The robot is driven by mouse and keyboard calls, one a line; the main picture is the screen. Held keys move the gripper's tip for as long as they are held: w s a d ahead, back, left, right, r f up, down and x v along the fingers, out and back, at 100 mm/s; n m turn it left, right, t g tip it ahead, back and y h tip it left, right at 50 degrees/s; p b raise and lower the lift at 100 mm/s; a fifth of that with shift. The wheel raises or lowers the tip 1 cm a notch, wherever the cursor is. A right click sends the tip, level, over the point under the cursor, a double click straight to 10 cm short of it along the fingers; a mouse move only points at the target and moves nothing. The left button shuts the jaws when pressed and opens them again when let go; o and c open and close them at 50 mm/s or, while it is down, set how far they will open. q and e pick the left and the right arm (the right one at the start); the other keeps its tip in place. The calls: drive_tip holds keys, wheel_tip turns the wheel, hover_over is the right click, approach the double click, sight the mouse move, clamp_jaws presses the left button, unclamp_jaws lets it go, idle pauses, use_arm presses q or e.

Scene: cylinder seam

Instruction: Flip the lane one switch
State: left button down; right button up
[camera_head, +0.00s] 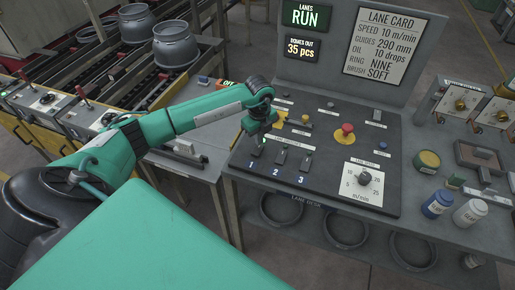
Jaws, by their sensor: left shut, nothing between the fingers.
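My left gripper (260,138) is shut and empty. It points down just above the lane one switch and partly hides its upper end. I cannot tell whether it touches the switch, or which way the switch is set. My right gripper is not in view.
Right of the switches are a red mushroom button (346,131) and a speed dial (364,178). A yellow piece (281,118) is close by the gripper. A sign reads RUN (305,17). Bottles (437,203) and a tin stand at the right. Conveyors with metal pots (175,45) are at the left.

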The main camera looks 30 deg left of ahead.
use_arm(q)
wheel_tip(320, 180, up, 5)
drive_tip(key=p, duration=0.3)
drive_tip(key=shift+r, duration=0.2)
idle(0.4)
